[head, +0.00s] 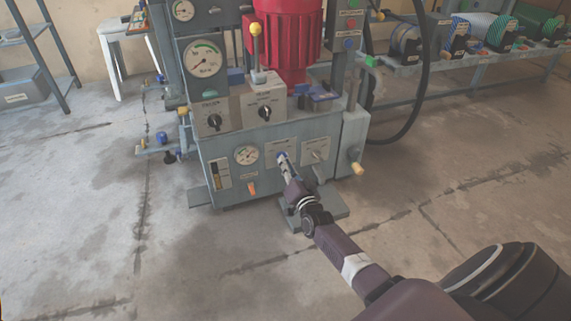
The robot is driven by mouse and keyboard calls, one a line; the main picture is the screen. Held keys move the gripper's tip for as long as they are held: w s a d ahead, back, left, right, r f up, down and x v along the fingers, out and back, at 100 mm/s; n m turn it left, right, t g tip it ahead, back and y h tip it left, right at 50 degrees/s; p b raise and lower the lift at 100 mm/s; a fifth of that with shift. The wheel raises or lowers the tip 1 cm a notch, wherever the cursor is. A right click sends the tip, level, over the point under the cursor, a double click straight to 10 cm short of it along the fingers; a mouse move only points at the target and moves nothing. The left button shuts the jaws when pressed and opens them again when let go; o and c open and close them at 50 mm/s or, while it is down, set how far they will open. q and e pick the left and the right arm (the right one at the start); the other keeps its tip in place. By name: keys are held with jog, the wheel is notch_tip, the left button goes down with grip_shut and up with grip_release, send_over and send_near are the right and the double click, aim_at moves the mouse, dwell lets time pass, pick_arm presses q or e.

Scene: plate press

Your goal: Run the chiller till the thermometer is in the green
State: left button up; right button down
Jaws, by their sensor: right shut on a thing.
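The grey press cabinet (220,150) stands ahead. On its lower front are a small round dial (246,155) with some green on its face and a narrow upright gauge (220,175); their readings are too small to make out. To the right are two pale label plates. My right gripper (282,159) is shut at the left plate (290,147), on a small control that its fingers mostly hide. The right plate (315,151) carries a small lever. Above is a black rotary knob (214,121) under a small, blurred label. My left gripper is out of view.
Above the panel are a second knob (265,112), a yellow-topped lever (255,45), a large dial (204,58) and a red cylinder (288,40). A black hose (425,80) loops beside the press.

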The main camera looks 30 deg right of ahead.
jog(key=shift+f+m, duration=0.1)
jog(key=shift+m, duration=0.4)
jog(key=c, duration=2)
grip_release()
jog(key=v, duration=1.2)
jog(key=shift+s, duration=0.1)
